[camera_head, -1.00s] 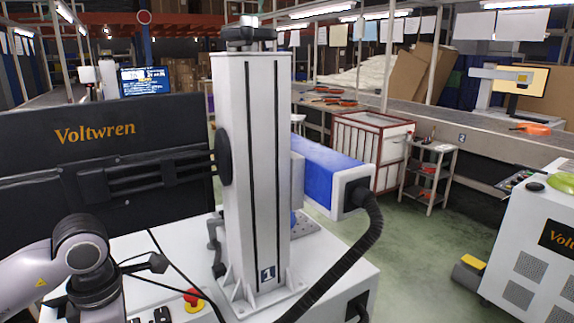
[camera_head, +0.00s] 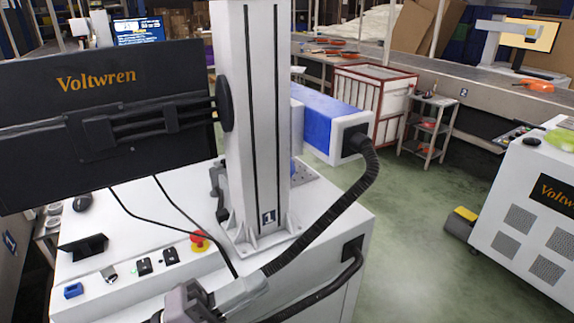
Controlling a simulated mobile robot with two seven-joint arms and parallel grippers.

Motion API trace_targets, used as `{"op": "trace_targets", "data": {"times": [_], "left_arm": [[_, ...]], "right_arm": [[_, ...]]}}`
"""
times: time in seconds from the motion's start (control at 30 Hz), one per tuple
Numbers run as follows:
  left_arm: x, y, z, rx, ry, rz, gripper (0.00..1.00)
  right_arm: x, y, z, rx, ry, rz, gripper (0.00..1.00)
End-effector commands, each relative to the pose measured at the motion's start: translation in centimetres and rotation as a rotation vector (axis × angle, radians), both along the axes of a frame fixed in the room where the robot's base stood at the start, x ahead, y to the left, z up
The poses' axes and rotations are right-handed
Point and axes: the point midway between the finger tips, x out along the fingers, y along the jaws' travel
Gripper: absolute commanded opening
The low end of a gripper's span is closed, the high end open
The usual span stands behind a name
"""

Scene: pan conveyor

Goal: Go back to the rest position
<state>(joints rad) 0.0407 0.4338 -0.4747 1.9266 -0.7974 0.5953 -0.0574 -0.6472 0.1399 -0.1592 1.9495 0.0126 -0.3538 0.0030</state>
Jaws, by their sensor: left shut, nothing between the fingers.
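My left gripper (camera_head: 243,294) shows at the bottom edge, left of the middle, in front of the white machine cabinet (camera_head: 120,215). It is shut with nothing between its fingers. Much of its arm is cut off by the lower edge. A white column (camera_head: 252,120) marked 1 stands on the cabinet just beyond the gripper, carrying a blue box-shaped head (camera_head: 322,118). My right gripper is not in view.
A black Voltwren monitor (camera_head: 50,115) is at the left. A red emergency button (camera_head: 199,239) and small switches sit on the cabinet. A thick black hose (camera_head: 345,205) hangs from the head. Another white cabinet (camera_head: 525,210) stands right. Green floor (camera_head: 420,250) between them is open.

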Motion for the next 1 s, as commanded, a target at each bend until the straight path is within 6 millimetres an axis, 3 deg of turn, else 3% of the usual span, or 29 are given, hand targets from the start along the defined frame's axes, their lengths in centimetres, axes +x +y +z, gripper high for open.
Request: {"op": "trace_targets", "data": {"times": [0.13, 0.27, 0.4, 0.53, 0.7, 1.0], "left_arm": [[2.3, 4.2, -4.4, -0.232, 0.399, 0.263, 0.00], [2.2, 8.4, -10.9, -0.391, 0.766, 0.486, 0.00], [-1.2, 12.2, -19.0, -0.524, 1.156, 0.703, 0.00], [-5.5, 14.0, -24.4, -0.600, 1.425, 0.840, 0.00], [-8.9, 14.8, -27.5, -0.643, 1.600, 0.921, 0.00], [-9.4, 14.8, -27.9, -0.648, 1.625, 0.931, 0.00]], "right_arm": [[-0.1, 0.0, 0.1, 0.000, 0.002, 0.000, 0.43], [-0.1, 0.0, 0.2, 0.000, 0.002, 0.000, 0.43], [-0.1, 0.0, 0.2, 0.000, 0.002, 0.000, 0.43], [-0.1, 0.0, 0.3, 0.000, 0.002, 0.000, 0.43], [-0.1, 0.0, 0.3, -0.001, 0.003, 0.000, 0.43], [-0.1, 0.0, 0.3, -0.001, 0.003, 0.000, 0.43]]}}
